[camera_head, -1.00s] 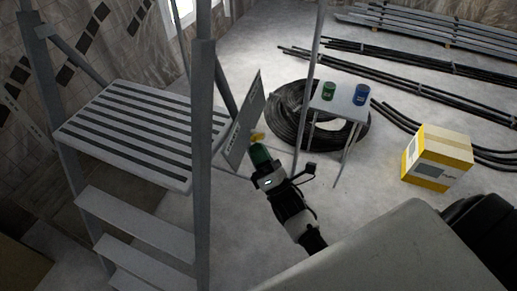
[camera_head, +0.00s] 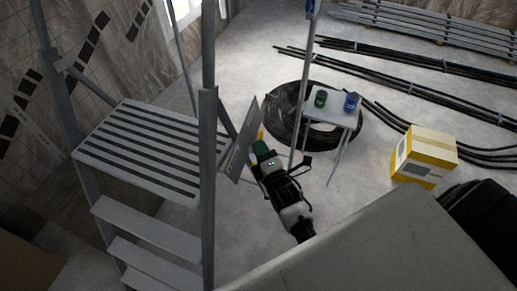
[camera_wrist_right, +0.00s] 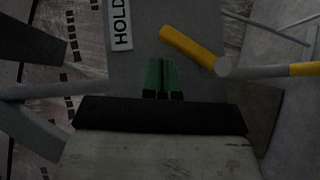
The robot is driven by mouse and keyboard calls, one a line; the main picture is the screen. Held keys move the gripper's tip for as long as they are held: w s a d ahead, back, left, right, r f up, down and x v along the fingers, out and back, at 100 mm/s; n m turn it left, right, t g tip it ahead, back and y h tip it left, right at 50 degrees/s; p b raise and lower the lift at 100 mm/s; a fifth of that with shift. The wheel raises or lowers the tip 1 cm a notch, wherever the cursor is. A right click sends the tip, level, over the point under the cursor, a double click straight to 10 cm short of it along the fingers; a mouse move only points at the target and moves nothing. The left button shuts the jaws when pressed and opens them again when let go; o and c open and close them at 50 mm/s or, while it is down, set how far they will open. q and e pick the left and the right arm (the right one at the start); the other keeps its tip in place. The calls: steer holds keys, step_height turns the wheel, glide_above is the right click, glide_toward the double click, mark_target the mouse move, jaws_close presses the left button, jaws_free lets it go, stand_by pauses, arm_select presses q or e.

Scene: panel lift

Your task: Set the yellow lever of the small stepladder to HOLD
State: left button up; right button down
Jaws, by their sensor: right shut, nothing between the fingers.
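The small stepladder (camera_head: 150,150) stands at the left in the head view, with a ribbed platform and steps below. A grey plate (camera_head: 242,142) is fixed at its right side. In the right wrist view the plate (camera_wrist_right: 190,20) carries a white HOLD label (camera_wrist_right: 121,24). The yellow lever (camera_wrist_right: 188,46) slants down right from beside the label to a round pivot on a grey bar. A bit of yellow (camera_head: 261,133) shows past my gripper in the head view. My right gripper (camera_wrist_right: 161,66), with green fingers, is shut and empty, just below the lever and apart from it in the picture.
A small table (camera_head: 334,112) with a green can (camera_head: 320,99) and a blue can (camera_head: 352,102) stands right of the plate, before a black hose coil (camera_head: 285,118). A yellow and white box (camera_head: 425,157) sits farther right. Pipes lie behind; open floor lies between.

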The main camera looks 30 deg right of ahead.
arm_select(q)
steer(key=shift+f, duration=0.15)
arm_select(e)
steer(key=shift+w+d+r, duration=0.3)
steer(key=shift+w+d, duration=0.35)
steer(key=shift+d, duration=0.1)
steer(key=shift+r, duration=0.15)
